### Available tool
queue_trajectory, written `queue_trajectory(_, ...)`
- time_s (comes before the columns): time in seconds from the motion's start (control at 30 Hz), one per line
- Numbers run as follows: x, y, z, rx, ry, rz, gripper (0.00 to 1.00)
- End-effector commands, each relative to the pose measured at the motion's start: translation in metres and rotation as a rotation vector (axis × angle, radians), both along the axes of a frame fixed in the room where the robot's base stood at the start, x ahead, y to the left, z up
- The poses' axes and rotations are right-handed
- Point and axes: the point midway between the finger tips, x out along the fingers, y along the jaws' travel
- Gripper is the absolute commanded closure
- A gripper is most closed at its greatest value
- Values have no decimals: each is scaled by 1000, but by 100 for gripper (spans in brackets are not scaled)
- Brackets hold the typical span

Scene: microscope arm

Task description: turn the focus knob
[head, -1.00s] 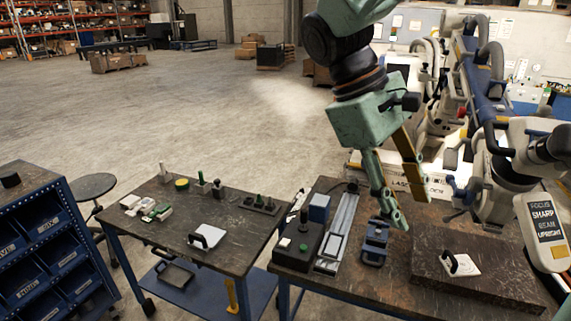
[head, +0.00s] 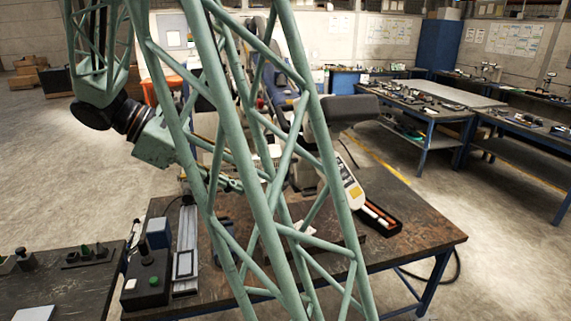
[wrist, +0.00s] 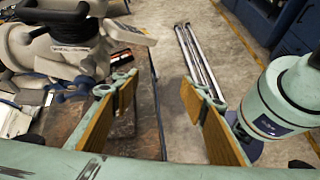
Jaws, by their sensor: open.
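The microscope shows in the wrist view as a white and black body (wrist: 62,45) at the upper left, with a dark cylindrical part along its top. In the head view it is mostly hidden behind my green lattice arm. I cannot tell which part is the focus knob. In the head view my gripper is largely hidden by the lattice.
A tray with orange-red sticks (head: 378,218) lies near the right edge. Open floor lies beyond that edge.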

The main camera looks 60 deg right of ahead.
Motion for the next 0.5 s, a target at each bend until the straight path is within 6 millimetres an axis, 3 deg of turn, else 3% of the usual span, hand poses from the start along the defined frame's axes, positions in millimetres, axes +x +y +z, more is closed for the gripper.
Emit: queue_trajectory(0.5,40,-59,-22,-81,229,50,60)
